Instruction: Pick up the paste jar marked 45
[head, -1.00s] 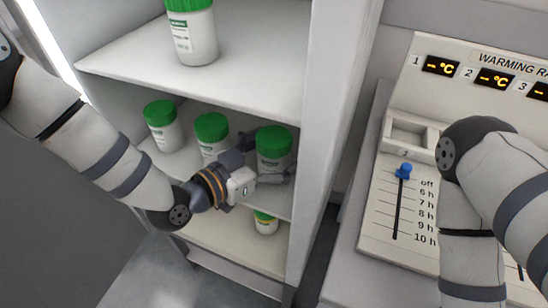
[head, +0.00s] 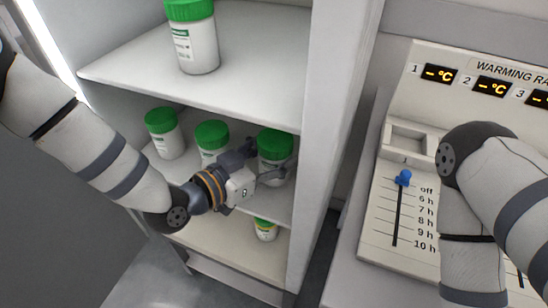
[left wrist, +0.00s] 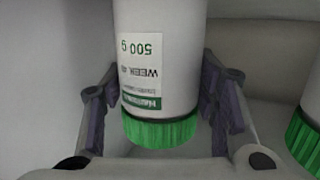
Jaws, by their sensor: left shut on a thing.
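My left gripper (head: 260,163) is shut on a white paste jar with a green lid (head: 275,142) on the middle shelf, at its right end. In the left wrist view the fingers stand on both sides of this jar (left wrist: 160,60), which appears upside down there. Its label reads "500 g" and "WEEK 4", with the second digit turned out of sight. In the head view my gripper hides part of the jar. My right arm comes in from the right, but its gripper is out of view.
Two more green-lidded jars (head: 164,133) (head: 212,137) stand to the left on the middle shelf. One jar (head: 196,45) stands on the upper shelf, and a small jar (head: 265,230) below. The cabinet's side wall (head: 325,130) is close on the right. A warming rack (head: 385,215) stands beyond it.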

